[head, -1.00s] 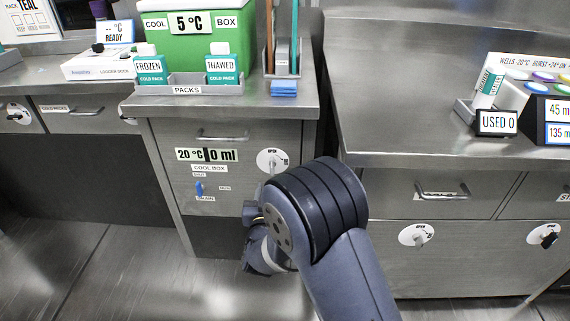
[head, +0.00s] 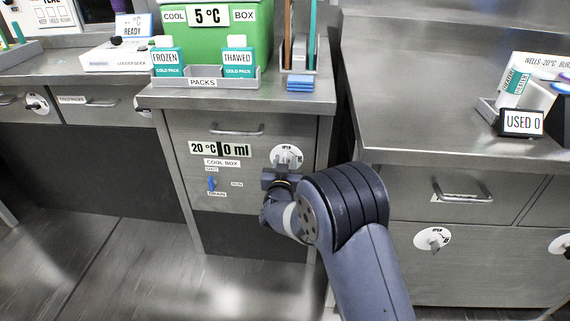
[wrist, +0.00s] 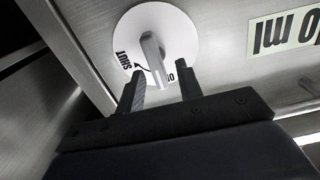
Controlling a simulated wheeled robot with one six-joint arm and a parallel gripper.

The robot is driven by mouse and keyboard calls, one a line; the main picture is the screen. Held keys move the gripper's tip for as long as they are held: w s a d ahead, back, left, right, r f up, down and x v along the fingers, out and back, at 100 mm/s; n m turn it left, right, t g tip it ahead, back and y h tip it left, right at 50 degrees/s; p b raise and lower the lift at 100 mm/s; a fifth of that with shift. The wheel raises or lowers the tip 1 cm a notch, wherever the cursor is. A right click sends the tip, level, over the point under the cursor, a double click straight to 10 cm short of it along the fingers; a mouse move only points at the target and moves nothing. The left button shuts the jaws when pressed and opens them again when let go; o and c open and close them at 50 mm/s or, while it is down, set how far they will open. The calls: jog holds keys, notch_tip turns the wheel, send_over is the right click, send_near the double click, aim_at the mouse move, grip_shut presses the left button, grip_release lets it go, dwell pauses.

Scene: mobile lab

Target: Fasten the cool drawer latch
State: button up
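The cool drawer latch is a white round dial (head: 286,157) with a grey lever, at the upper right of the metal drawer front (head: 242,185) under the green cool box (head: 208,40). In the wrist view the dial (wrist: 155,38) looks upside down. Its grey lever (wrist: 152,58) ends over the partly hidden OPEN label, and the SHUT label stands to the left. My gripper (wrist: 161,88) is open, its two dark fingers apart just below the dial. The lever's end shows between them, but I cannot tell whether they touch it. In the head view my wrist partly hides the dial's lower edge.
A drawer handle (head: 237,130) sticks out above and left of the dial. A blue drain lever (head: 211,184) is at lower left. A bench with another handle (head: 462,193) and latch dial (head: 432,239) stands to the right. The floor at left is clear.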

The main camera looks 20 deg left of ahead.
jog(key=shift+c, duration=0.2)
grip_shut()
jog(key=shift+f+m+b, duration=0.1)
jog(key=shift+m+b, duration=0.2)
jog(key=shift+b, duration=0.05)
jog(key=m+b, duration=0.2)
jog(key=m, duration=0.1)
jog(key=d+m+b, duration=0.1)
jog(key=m+b, duration=0.2)
jog(key=shift+w+f, duration=0.15)
jog(key=shift+f, duration=0.05)
jog(key=m, duration=0.7)
jog(key=f+m+b, duration=0.1)
jog(key=m, duration=0.3)
jog(key=shift+w+d+f, duration=0.1)
jog(key=shift+d, duration=0.3)
jog(key=shift+m, duration=0.3)
